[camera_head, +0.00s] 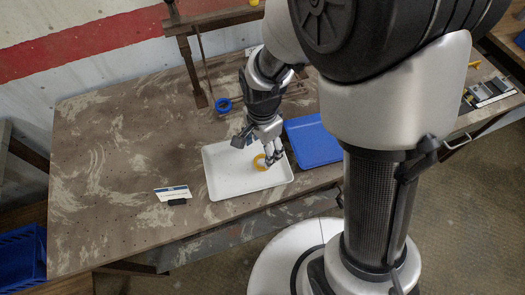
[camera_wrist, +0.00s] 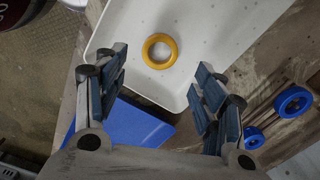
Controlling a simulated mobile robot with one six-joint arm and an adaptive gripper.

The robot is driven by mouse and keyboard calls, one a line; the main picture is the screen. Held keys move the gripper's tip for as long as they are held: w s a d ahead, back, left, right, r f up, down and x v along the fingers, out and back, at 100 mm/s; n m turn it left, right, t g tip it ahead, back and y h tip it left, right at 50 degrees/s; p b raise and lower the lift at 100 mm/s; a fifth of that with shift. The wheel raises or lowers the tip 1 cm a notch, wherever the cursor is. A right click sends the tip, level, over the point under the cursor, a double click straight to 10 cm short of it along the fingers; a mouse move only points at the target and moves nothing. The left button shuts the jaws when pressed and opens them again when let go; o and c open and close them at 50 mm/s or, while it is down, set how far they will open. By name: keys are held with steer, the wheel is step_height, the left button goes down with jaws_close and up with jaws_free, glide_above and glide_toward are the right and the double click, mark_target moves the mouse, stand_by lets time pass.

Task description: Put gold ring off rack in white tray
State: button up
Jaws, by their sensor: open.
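The gold ring (camera_head: 260,162) lies flat inside the white tray (camera_head: 222,184) on the table, toward the tray's right side. In the wrist view the ring (camera_wrist: 160,37) lies apart from the fingers, on the floor of the white tray (camera_wrist: 208,22). My gripper (camera_head: 262,150) is over the tray, close to the ring. In the wrist view my gripper (camera_wrist: 158,92) is open, with empty space between its fingers. The rack (camera_head: 190,60) stands at the back of the table, partly hidden by my arm.
A blue tray (camera_head: 314,142) sits right of the white tray. Blue rings (camera_head: 223,105) are near the rack; two show in the wrist view (camera_wrist: 293,102). A small card in a stand (camera_head: 173,194) is left of the white tray. The table's left side is clear.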

steer(key=s+d+r+n+t+p, duration=0.1)
steer(key=s+d+r+n, duration=0.15)
steer(key=r, duration=0.55)
steer(key=s+d+r+n+t, duration=0.1)
steer(key=s+d+r+n, duration=0.15)
steer(key=r, duration=0.65)
steer(key=s+d+r+n+t, duration=0.2)
steer(key=s+d+r+n, duration=0.4)
steer(key=s, duration=0.2)
steer(key=shift+s+r+t, duration=0.25)
steer(key=shift+s+t, duration=0.05)
